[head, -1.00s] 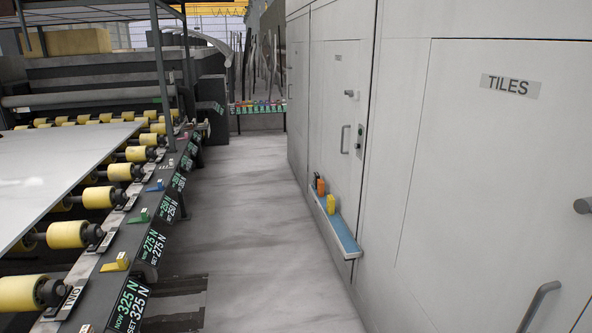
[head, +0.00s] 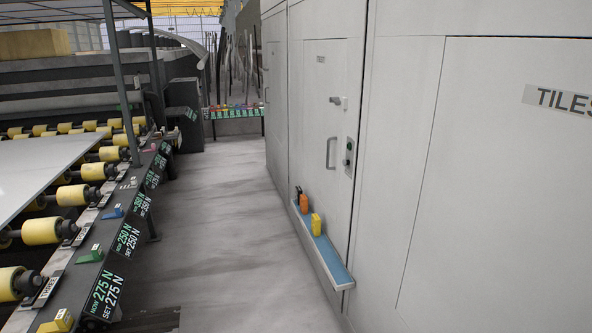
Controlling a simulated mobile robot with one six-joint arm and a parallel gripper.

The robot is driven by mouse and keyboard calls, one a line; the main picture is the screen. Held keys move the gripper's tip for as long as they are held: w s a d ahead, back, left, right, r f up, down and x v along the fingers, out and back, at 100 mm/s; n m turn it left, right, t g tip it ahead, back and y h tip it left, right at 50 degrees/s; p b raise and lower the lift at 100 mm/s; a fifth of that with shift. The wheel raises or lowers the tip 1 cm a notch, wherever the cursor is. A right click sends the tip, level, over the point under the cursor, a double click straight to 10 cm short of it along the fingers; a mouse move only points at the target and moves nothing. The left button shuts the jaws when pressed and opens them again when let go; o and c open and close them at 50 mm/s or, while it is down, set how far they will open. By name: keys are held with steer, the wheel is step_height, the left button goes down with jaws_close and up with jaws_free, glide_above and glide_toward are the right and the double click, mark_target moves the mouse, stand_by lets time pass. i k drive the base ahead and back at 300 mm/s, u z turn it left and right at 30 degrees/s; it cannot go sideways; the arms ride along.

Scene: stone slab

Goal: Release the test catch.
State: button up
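No part that I can surely name as the test catch shows. A pale cabinet door (head: 315,78) ahead on the right is shut. It bears a small label too small to read, a grey latch or knob (head: 338,100), a vertical pull handle (head: 331,152) and a small switch box (head: 349,157) with a green spot. Any of these fittings could be the catch; I cannot tell. My gripper is not in view.
A blue-topped ledge (head: 333,263) juts from the right wall, holding yellow (head: 316,224), orange (head: 304,203) and dark items. A roller line (head: 42,230) with force displays and coloured levers runs along the left. The grey floor aisle (head: 220,220) is clear towards a bench (head: 233,112).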

mark_target(336, 101)
steer(key=u, duration=0.1)
steer(key=i, duration=1)
steer(key=u, duration=0.65)
steer(key=i, duration=0.75)
steer(key=u, duration=0.55)
steer(key=i, duration=0.7)
steer(key=u, duration=0.2)
